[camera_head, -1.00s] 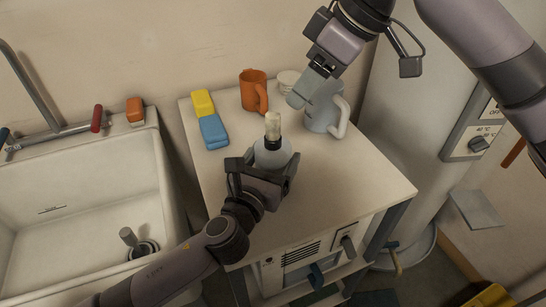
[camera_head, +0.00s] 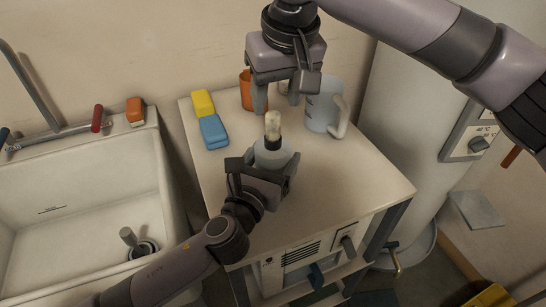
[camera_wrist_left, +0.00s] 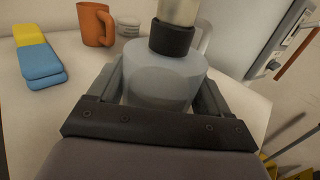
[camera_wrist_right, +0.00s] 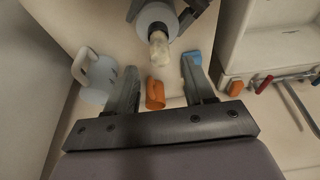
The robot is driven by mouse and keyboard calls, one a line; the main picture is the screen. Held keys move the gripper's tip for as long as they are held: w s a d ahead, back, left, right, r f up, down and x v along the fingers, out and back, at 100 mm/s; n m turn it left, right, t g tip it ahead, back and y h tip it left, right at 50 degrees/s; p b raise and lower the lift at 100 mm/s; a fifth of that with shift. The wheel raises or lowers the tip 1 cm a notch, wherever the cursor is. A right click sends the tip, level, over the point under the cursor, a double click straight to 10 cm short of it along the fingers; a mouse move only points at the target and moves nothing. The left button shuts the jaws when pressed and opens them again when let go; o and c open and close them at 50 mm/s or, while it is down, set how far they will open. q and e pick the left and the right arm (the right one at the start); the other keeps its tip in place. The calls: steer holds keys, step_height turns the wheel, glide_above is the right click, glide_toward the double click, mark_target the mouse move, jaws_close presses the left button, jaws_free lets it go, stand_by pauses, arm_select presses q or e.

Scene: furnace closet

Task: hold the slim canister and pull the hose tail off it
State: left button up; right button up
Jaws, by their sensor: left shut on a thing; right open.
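The slim canister (camera_head: 272,152) is a pale grey bottle standing upright near the middle of the worktop. It also shows in the left wrist view (camera_wrist_left: 163,80). The hose tail (camera_head: 272,124) is a short pale piece with a dark collar, upright on the canister's top; it also shows in the right wrist view (camera_wrist_right: 159,50). My left gripper (camera_head: 264,168) is shut on the canister's body from the front. My right gripper (camera_head: 273,108) is open, pointing down, above and just behind the hose tail. In the right wrist view (camera_wrist_right: 161,90) the hose tail's end lies beyond the fingertips, with nothing between the jaws touching them.
An orange mug (camera_head: 246,90) and a grey-white jug (camera_head: 322,108) stand behind the canister. Yellow (camera_head: 202,103) and blue (camera_head: 214,131) sponges lie to the left. A sink (camera_head: 80,200) is left; a tall pale cylinder (camera_head: 405,120) is right. The worktop's front right is clear.

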mark_target(273, 115)
arm_select(q)
steer(key=shift+f, duration=0.1)
arm_select(e)
steer(key=shift+x, duration=3.05)
jaws_close()
steer(key=shift+r, duration=0.15)
steer(key=shift+r, duration=1.4)
steer(key=shift+r, duration=2.5)
